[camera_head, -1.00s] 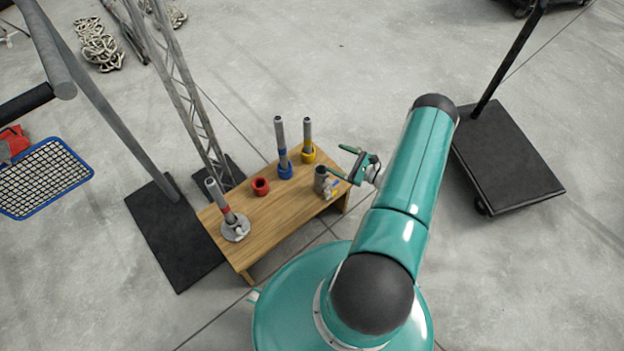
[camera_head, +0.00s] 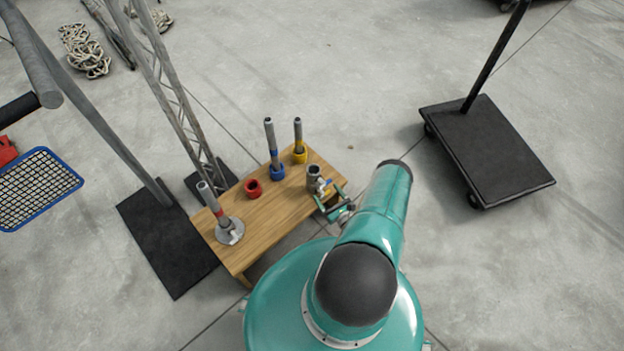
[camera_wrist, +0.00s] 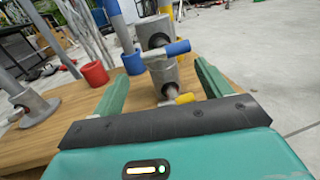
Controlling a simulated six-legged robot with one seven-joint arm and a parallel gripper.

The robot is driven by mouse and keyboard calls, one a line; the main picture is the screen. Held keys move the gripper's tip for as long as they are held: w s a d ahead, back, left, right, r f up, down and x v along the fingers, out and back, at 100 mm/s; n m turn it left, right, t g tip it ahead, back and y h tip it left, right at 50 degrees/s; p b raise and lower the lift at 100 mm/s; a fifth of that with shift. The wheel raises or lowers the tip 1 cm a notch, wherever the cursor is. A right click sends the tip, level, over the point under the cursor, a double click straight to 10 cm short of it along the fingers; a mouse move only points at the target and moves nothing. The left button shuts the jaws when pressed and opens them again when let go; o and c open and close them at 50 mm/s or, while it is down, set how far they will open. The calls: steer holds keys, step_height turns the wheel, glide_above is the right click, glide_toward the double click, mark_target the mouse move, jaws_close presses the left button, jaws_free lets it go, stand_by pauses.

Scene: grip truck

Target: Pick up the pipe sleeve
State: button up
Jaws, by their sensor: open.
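The grey pipe sleeve (camera_head: 314,174), a hollow upright fitting with small blue and yellow handles, stands at the right end of the wooden table (camera_head: 262,222). In the wrist view the sleeve (camera_wrist: 163,74) appears centred ahead, between the two green fingers. My gripper (camera_head: 331,193) is open and empty at the table's near right edge, just to the lower right of the sleeve. In the wrist view my gripper (camera_wrist: 162,72) has its fingers spread wider than the sleeve. I see no contact, and cannot tell exactly how far the fingertips reach.
On the table stand a red cup (camera_head: 253,188), a blue holder (camera_head: 277,171) and a yellow holder (camera_head: 299,155) with upright pipes, and a grey flanged base (camera_head: 230,232) with a red-banded pipe. A black trolley (camera_head: 487,150) stands right. Floor between is clear.

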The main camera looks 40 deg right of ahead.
mark_target(317, 182)
steer(key=w, duration=0.5)
steer(key=w+d, duration=0.1)
steer(key=w, duration=0.2)
steer(key=shift+d+f, duration=0.1)
steer(key=shift+f, duration=0.05)
steer(key=shift+c, duration=0.5)
steer(key=c, duration=1.1)
steer(key=shift+c, duration=1.4)
